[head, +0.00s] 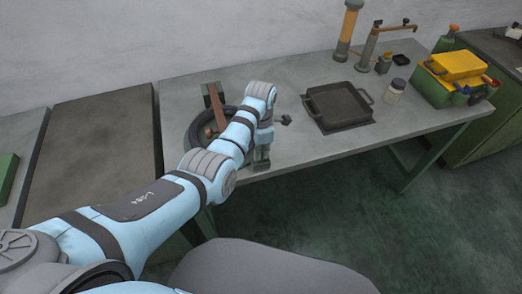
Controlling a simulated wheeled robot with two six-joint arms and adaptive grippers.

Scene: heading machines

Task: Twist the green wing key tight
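My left arm reaches in from the lower left over the front part of the grey workbench. Its wrist bends down at the bench's front edge, and my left gripper (264,137) is small and partly hidden by the arm there. I cannot tell whether its fingers are open or shut. A small grey-green piece (261,160) shows just below it at the bench edge; I cannot tell whether this is the green wing key or whether the gripper touches it. No green wing key is clearly recognisable. My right gripper is not in view.
A black ring-shaped item (192,133), a brown handle and a dark green block (210,92) lie behind my arm. A dark square pan (337,106), a white-bodied jar (394,91) and a yellow-and-green toolbox (450,85) stand on the workbench (300,155).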

